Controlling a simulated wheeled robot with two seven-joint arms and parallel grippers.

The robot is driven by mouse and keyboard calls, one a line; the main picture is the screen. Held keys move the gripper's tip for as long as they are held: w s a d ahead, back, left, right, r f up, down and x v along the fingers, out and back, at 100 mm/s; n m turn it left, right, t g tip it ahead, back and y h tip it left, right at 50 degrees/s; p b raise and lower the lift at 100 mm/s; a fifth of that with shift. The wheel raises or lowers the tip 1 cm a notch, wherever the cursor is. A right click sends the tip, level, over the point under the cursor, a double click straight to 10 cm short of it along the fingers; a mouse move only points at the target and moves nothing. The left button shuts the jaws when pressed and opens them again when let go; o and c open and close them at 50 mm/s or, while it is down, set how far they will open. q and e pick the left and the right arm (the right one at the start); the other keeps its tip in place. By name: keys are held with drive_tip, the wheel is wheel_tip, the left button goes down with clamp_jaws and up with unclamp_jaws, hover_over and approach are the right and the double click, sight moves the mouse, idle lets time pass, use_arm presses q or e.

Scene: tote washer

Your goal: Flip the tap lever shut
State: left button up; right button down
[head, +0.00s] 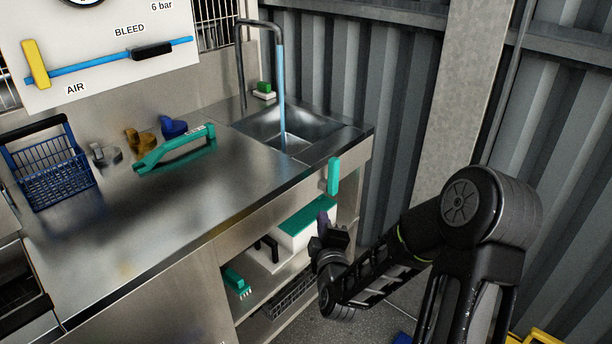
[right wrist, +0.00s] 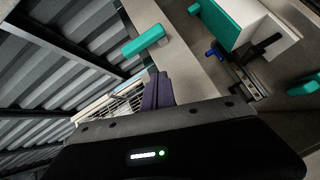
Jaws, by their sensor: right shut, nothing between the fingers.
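The tap (head: 281,40) is a bent grey pipe over the sink (head: 318,130), with a blue stream of water (head: 281,90) running from it. A teal lever (head: 333,176) hangs upright on the counter's front edge below the sink; I take it for the tap lever. It also shows in the right wrist view (right wrist: 144,40). My right gripper (head: 323,222) is below the lever in the head view, apart from it. Its dark purple fingers (right wrist: 158,90) are shut and empty, with a gap to the lever in the wrist view. My left gripper is not in view.
A white box with a teal top (head: 303,226) and a teal brush (head: 237,282) are on the shelf under the counter. A teal handle (head: 175,150) and a blue basket (head: 52,175) are on the counter. A grey post (head: 455,110) stands at the right.

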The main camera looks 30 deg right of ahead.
drive_tip(key=r+n, duration=0.1)
drive_tip(key=r+n+h, duration=0.1)
drive_tip(key=n, duration=0.1)
drive_tip(key=shift+s+d+r+t, duration=0.1)
drive_tip(key=shift+d+t, duration=0.2)
drive_tip(key=shift+d, duration=0.1)
drive_tip(key=p, duration=0.2)
approach(331, 173)
drive_tip(key=w+a, duration=0.1)
drive_tip(key=w, duration=0.3)
drive_tip(key=shift+w+d, duration=0.35)
drive_tip(key=shift+d, duration=0.55)
drive_tip(key=shift+w+d, duration=0.3)
drive_tip(key=shift+d, duration=0.65)
